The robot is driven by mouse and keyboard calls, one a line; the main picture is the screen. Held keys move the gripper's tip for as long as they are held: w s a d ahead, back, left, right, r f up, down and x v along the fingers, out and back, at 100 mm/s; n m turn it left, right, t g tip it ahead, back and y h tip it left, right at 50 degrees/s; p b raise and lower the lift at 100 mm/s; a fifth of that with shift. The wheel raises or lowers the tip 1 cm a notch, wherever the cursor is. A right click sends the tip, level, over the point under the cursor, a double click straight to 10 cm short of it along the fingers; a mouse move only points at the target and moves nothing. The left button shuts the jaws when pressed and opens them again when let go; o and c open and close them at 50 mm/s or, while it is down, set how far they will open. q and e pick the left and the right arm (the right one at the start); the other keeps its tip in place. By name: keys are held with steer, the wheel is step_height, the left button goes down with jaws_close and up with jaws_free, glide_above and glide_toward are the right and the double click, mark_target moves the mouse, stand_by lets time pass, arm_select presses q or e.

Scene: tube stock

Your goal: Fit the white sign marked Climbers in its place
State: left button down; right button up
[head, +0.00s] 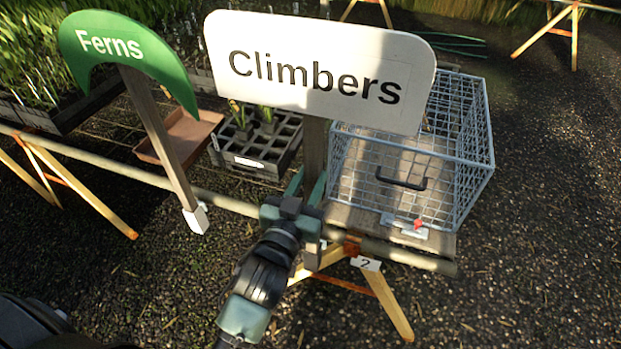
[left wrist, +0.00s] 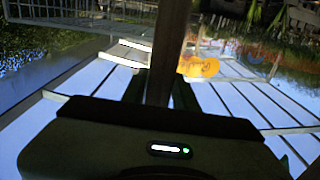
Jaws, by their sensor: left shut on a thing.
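The white Climbers sign (head: 318,68) stands upright on a brown wooden post (head: 314,150), its text facing me. My left gripper (head: 306,190) is shut on the post below the board. The post also shows between the fingers in the left wrist view (left wrist: 166,55). The post's lower end (head: 312,262) shows below the gripper, in front of the bench's front rail. A small whitish piece (head: 323,243) shows beside it, mostly hidden. I cannot tell whether the post sits in a holder or hangs free. My right gripper is not in view.
The green Ferns sign (head: 118,42) stands at left, its post in a white socket (head: 196,219) on the rail (head: 110,167). A wire cage (head: 465,130) stands on the bench at right. A black tray (head: 262,165) lies behind. A "2" tag (head: 366,263) hangs below the rail.

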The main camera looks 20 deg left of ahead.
arm_select(q)
steer(key=shift+f+b, duration=0.85)
steer(key=shift+f, duration=0.55)
